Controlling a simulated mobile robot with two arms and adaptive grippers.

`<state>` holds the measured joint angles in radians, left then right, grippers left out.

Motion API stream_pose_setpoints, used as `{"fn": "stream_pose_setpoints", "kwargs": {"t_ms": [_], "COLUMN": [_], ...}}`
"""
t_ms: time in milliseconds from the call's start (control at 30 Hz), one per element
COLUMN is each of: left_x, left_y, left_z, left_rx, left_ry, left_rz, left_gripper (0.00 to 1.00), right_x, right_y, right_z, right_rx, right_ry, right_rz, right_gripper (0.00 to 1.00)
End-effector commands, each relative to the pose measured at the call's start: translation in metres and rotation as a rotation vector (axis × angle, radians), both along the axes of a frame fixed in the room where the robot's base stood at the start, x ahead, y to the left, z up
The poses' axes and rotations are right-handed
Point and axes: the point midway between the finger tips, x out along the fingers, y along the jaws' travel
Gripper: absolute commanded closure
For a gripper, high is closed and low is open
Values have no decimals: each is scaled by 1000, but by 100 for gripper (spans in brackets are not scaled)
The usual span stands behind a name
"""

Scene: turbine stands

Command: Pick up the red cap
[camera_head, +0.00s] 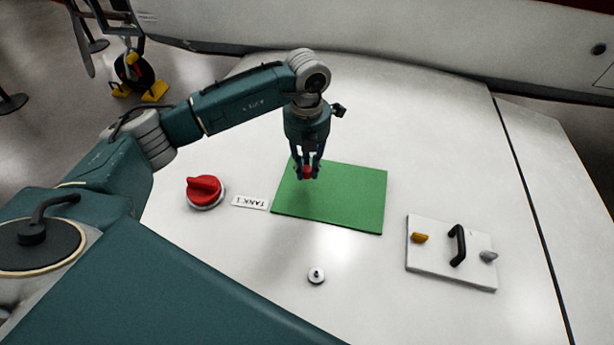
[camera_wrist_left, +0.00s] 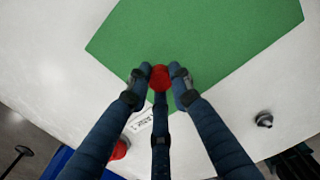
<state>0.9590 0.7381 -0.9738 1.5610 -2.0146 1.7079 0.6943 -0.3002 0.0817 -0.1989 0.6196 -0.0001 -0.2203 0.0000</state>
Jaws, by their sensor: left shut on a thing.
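My left gripper (camera_head: 307,172) comes down from above over the left part of the green mat (camera_head: 340,205). Its fingers are shut on a small round red cap (camera_head: 307,173). In the left wrist view the red cap (camera_wrist_left: 159,77) sits between the fingertips (camera_wrist_left: 159,82), with the green mat (camera_wrist_left: 200,35) behind it. The fingers hide part of the cap. I cannot tell whether it touches the mat. My right gripper is not in view.
A larger red knob on a silver ring (camera_head: 204,190) stands left of a "TANK 1" label (camera_head: 250,202). A small white-and-black fitting (camera_head: 316,275) stands in front. A white panel (camera_head: 440,276) with a black handle (camera_head: 457,245) lies at right. Bare white surface lies between them.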

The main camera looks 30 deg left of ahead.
Motion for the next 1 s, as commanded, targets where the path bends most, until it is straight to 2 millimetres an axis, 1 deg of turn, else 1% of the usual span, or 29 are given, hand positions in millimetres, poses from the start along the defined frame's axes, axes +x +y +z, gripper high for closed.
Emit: {"fn": "stream_pose_setpoints", "kwargs": {"t_ms": [33, 167, 300, 367, 400, 500, 600, 700, 1000], "left_x": [3, 3, 2, 2, 2, 1, 1, 1, 0], "left_y": [0, 0, 0, 0, 0, 0, 1, 1, 0], "left_z": [9, 46, 89, 105, 117, 138, 152, 160, 163], "left_rx": [-1, -1, 0, 0, 1, 1, 2, 1, 1], "left_ry": [-9, -12, -9, -9, -8, -7, -4, -3, -1], "left_rz": [0, -1, -1, 0, 0, 0, 0, 1, 1], "left_gripper": [92, 92, 92, 92, 92, 92, 92, 92, 92], "right_x": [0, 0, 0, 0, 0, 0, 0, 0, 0], "right_y": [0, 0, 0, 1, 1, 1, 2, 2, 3], "right_z": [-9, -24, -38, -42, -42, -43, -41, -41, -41], "right_rx": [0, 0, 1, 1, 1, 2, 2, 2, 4], "right_ry": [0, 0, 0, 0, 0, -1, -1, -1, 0], "right_rz": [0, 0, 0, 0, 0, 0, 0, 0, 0], "right_gripper": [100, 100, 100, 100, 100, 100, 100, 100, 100]}}
